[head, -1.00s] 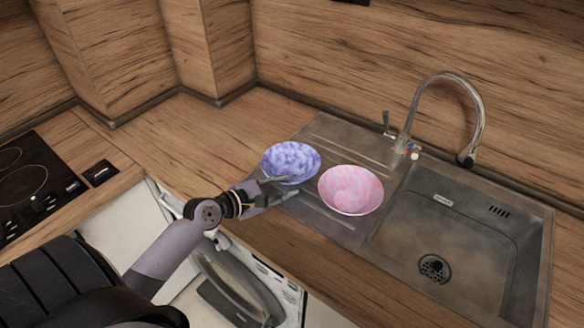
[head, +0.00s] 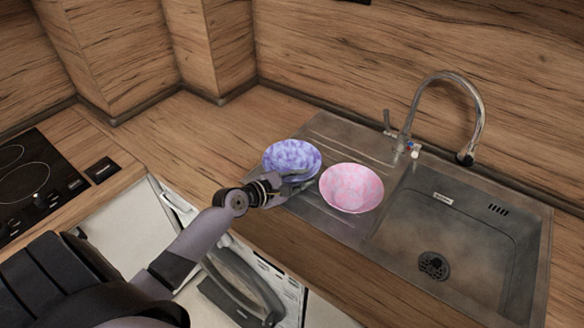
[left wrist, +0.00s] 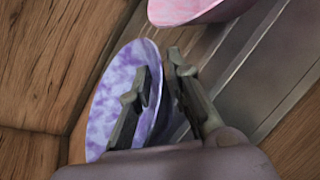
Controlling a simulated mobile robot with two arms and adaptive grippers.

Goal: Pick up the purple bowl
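The purple bowl (head: 291,157), mottled purple and white, sits on the ribbed drainboard of the sink, left of a pink bowl (head: 351,188). My left gripper (head: 302,183) is at its near right side. In the left wrist view, the purple bowl (left wrist: 112,92) lies on its side in the picture. The fingers (left wrist: 160,72) straddle its rim, one over the inside and one outside, with a gap still between them. The gripper looks open; contact with the bowl cannot be made out. My right gripper is not in view.
The pink bowl stands close to the right of my left gripper; it also shows in the left wrist view (left wrist: 185,8). Beyond are the sink basin (head: 455,225) and curved tap (head: 480,105). A hob (head: 30,185) is at the far left. Bare wooden counter (head: 190,135) lies behind left.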

